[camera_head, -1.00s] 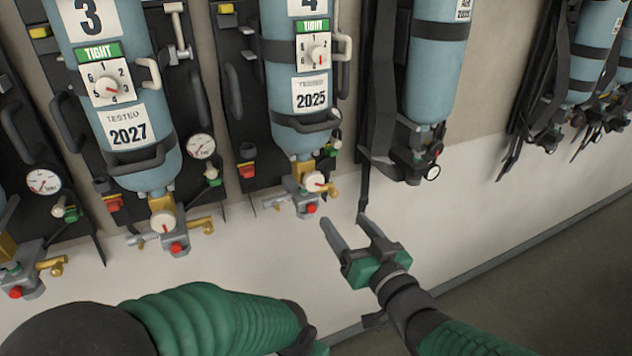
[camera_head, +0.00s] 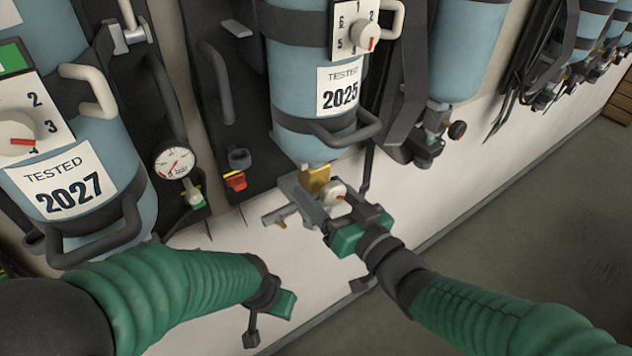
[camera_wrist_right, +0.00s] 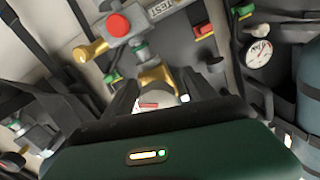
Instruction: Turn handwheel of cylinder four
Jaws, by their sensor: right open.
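Cylinder four (camera_head: 310,80) is the blue cylinder with the 2025 label; its number is out of the head view. Its handwheel (camera_head: 335,191) is a small pale round knob with a red mark, beside the brass valve (camera_head: 316,178) below the cylinder. My right gripper (camera_head: 326,190) is open, with its fingers on either side of the handwheel. In the right wrist view the handwheel (camera_wrist_right: 155,100) shows between the two dark fingers, partly hidden by the gripper body. I cannot tell if the fingers touch it. My left gripper (camera_head: 284,303) is at the lower middle, its fingers mostly hidden.
A 2027 cylinder (camera_head: 80,130) with grab handles stands to the left. Another blue cylinder (camera_head: 465,50) with dark straps hangs to the right. The floor (camera_head: 560,200) at right is clear.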

